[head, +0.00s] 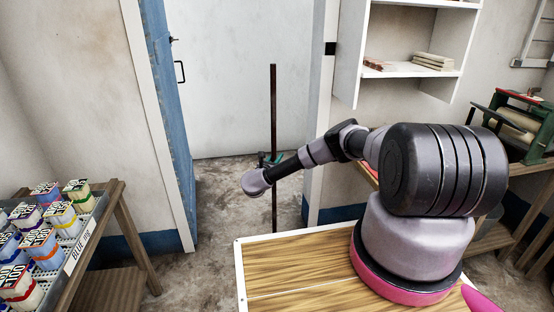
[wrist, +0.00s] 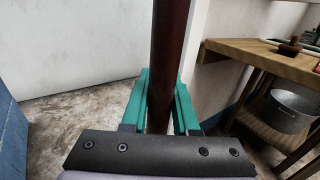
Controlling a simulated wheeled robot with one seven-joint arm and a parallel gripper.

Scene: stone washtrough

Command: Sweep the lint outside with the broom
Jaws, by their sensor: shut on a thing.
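The broom shows as a long dark brown handle (head: 274,110), standing close to upright in front of the doorway in the head view. My gripper (wrist: 160,95) has its green fingers on either side of this handle in the wrist view and is shut on it. In the head view my gripper (head: 272,160) is partly hidden behind my wrist. The broom's head is out of sight in both views, and its lower end is hidden behind my bench-like base top. I cannot make out any lint on the mottled grey floor (head: 225,200).
A blue door (head: 168,110) stands open at the left of the doorway. A rack of boxes (head: 50,225) is at the lower left. A white cabinet (head: 415,70) hangs at the right. A wooden table (wrist: 265,55) with a metal pot (wrist: 290,110) below is at the right.

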